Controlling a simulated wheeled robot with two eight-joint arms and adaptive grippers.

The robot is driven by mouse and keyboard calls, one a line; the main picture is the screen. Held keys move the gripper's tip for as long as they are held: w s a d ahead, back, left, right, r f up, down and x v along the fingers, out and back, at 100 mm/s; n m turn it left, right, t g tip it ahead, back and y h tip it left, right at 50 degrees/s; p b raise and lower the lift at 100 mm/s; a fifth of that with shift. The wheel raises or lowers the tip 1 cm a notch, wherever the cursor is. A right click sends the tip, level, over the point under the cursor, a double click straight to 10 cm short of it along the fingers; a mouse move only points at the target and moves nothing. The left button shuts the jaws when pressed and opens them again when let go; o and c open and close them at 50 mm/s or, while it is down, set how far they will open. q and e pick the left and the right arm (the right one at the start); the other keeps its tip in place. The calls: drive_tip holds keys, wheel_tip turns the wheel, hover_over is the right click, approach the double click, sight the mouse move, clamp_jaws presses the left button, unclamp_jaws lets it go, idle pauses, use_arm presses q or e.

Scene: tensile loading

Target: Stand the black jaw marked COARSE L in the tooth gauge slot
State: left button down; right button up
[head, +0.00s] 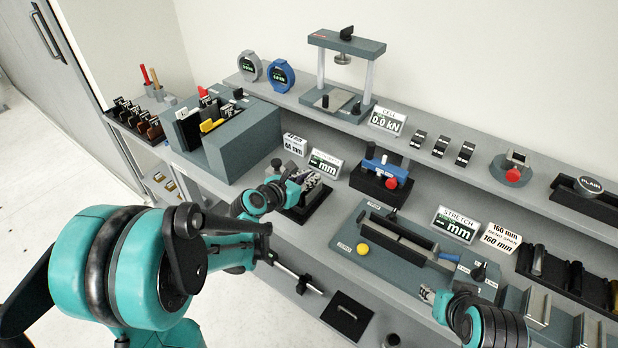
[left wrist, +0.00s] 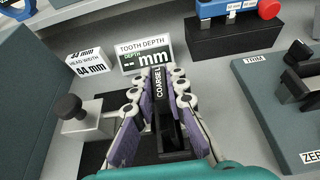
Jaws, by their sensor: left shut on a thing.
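My left gripper (head: 300,184) is over the tooth gauge (head: 312,203), in front of the TOOTH DEPTH sign (head: 325,164). In the left wrist view the purple-padded fingers of this gripper (left wrist: 158,100) are shut on the black jaw (left wrist: 158,84), whose label reads COARSE L. The gauge's grey body and black knob (left wrist: 70,108) show left of the fingers. The slot is hidden by the fingers and jaw, so I cannot tell whether the jaw is in it. My right gripper (head: 428,294) is at lower right, away from the gauge; its opening is too small to judge.
The TOOTH DEPTH sign (left wrist: 146,56) and the 44 mm sign (left wrist: 86,62) stand close behind the gauge. A blue device on a black block (head: 380,178) stands to the right. The stretch fixture (head: 375,252) fills the bench in front of it. A teal rack (head: 245,140) is at the left.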

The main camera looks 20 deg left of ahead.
use_arm(q)
drive_tip(key=c, duration=1.5)
unclamp_jaws()
drive_tip(key=shift+o, duration=0.2)
drive_tip(key=shift+s, duration=0.1)
drive_tip(key=v, duration=1.1)
drive_tip(key=shift+s+r, duration=0.2)
drive_tip(key=shift+s, duration=0.15)
drive_tip(key=shift+a, duration=0.15)
